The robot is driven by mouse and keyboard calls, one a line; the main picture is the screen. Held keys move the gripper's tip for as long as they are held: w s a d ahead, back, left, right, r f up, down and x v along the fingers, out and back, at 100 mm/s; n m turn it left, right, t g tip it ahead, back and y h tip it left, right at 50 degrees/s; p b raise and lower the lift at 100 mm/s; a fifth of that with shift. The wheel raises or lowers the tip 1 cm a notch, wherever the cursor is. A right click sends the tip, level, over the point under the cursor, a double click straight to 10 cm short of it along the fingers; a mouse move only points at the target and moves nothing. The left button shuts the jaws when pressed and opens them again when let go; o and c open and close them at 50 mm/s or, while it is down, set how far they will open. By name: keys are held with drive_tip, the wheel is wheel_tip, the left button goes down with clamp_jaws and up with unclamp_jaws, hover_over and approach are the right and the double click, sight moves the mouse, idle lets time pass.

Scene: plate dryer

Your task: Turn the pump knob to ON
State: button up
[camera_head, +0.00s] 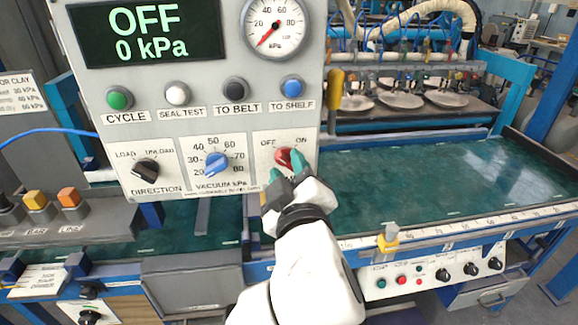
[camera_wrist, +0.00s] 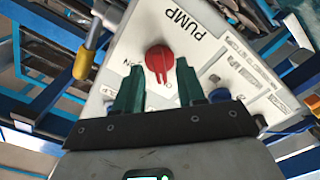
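The red pump knob (camera_head: 283,156) is on the lower right panel of the grey control box, below the OFF and ON labels. The display (camera_head: 147,33) reads OFF and 0 kPa. In the wrist view the knob (camera_wrist: 158,58) shows whole, with its ridge toward my gripper. My gripper (camera_head: 287,168) is at the knob's front in the head view and covers part of the PUMP label. In the wrist view my gripper (camera_wrist: 159,70) is open, with one green finger on each side of the knob's near end. I cannot tell whether the fingers touch it.
The blue vacuum knob (camera_head: 216,164) and black direction knob (camera_head: 146,169) are left of the pump knob. Several push buttons, among them the blue TO SHELF button (camera_head: 292,86), sit above. A yellow part (camera_wrist: 92,48) projects beside the box in the wrist view.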

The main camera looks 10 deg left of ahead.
drive_tip(key=shift+w, duration=0.3)
drive_tip(key=shift+c, duration=0.3)
clamp_jaws()
drive_tip(key=shift+a, duration=0.1)
